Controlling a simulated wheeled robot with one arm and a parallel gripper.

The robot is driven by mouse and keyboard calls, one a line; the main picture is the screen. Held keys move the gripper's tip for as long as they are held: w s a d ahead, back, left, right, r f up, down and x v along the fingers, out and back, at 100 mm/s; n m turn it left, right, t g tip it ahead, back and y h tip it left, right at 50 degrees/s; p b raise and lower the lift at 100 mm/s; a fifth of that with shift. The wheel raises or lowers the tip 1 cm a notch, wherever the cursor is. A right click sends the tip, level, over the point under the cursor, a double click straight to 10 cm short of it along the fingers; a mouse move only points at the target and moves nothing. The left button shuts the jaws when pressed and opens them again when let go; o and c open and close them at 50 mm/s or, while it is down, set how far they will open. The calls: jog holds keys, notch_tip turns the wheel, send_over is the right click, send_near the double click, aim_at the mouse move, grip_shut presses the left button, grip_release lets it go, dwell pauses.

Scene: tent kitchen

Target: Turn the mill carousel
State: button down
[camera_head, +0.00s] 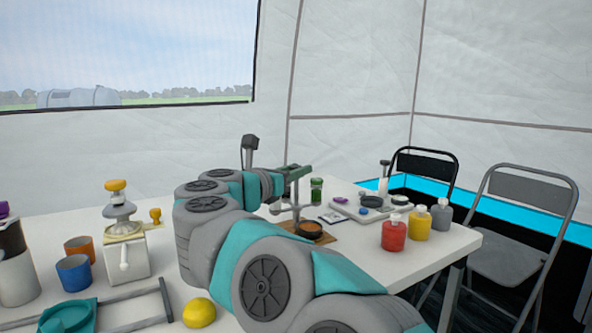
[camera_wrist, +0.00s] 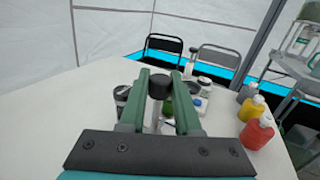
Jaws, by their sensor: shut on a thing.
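In the wrist view my gripper (camera_wrist: 163,100) has its two green fingers on either side of a dark-capped mill (camera_wrist: 158,84) with a pale grey body, shut on it. In the head view my gripper (camera_head: 300,173) is over the table's middle, beside a thin grey upright (camera_head: 296,208) that looks like part of the carousel. A green jar or mill (camera_head: 316,190) stands just right of the fingers; green also shows between the fingers in the wrist view (camera_wrist: 168,108). The carousel's full shape is hidden by my arm and fingers.
A dark round dish (camera_head: 310,229) sits on a wooden board near the upright. A grey tray (camera_head: 372,212) with small items lies right of it. Red (camera_head: 394,236), yellow (camera_head: 420,223) and grey (camera_head: 441,215) bottles stand near the right edge. A lemon (camera_head: 199,312) lies left of my arm.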

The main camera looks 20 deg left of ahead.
jog(key=shift+a+r+m+g+h+p, duration=0.15)
jog(key=shift+m+g+h+p, duration=0.3)
jog(key=shift+m+h, duration=0.8)
jog(key=shift+m+g+h+p, duration=0.4)
jog(key=shift+m+g+h, duration=0.25)
jog(key=shift+h, duration=0.7)
